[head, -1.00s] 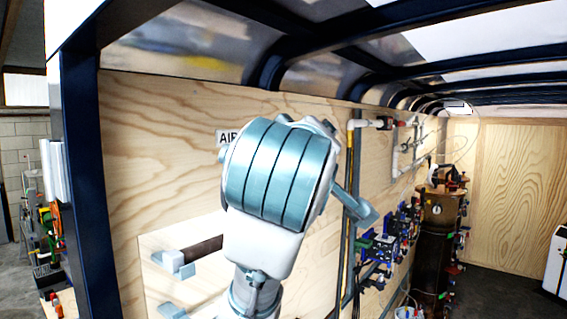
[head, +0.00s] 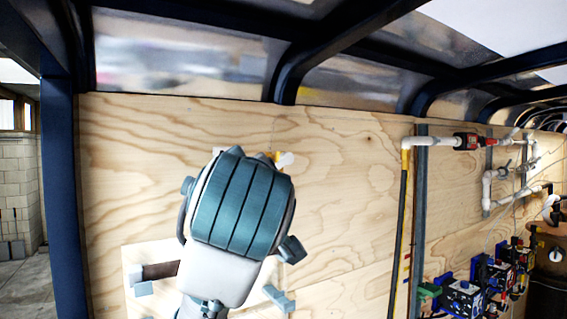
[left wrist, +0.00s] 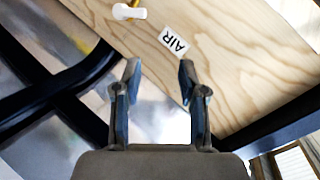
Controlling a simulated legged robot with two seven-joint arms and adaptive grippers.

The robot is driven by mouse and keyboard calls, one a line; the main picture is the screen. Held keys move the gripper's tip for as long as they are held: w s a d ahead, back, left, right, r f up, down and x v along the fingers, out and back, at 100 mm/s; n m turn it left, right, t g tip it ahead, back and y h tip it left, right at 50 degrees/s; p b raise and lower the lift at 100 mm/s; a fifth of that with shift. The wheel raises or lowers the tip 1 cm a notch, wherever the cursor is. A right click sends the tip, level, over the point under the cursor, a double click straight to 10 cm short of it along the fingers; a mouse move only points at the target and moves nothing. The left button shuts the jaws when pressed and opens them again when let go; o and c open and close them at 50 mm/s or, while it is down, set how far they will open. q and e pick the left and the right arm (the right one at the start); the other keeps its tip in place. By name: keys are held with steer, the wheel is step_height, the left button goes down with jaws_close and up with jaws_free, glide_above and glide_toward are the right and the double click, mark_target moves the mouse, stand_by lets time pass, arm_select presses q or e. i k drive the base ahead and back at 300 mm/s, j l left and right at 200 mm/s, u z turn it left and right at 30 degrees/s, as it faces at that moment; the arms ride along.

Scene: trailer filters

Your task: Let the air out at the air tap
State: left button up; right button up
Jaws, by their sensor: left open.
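The air tap (head: 285,159), with a white handle and a bit of yellow, is on the plywood wall, just past the upper right of my left wrist in the head view. The tap also shows at the top left edge of the left wrist view (left wrist: 128,12). A white label reading AIR (left wrist: 174,41) is on the wall near it; my arm hides the label in the head view. My left gripper (left wrist: 160,82) is open and empty, with the tap beyond its fingertips and to the left. My right gripper is not in view.
A dark blue post (head: 62,180) stands at the left, and dark roof ribs (head: 290,75) curve overhead. White piping with a red fitting (head: 466,142) and blue devices (head: 465,296) are on the wall to the right. Bare plywood (head: 345,190) lies between.

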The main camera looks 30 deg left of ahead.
mark_target(285, 158)
steer(key=i+l+u, duration=0.2)
steer(key=l, duration=0.15)
steer(key=i+l+u, duration=0.2)
steer(key=l, duration=0.2)
steer(key=l+u, duration=0.25)
steer(key=l, duration=0.15)
steer(key=l+u, duration=0.2)
steer(key=l, duration=0.25)
steer(key=i, duration=0.05)
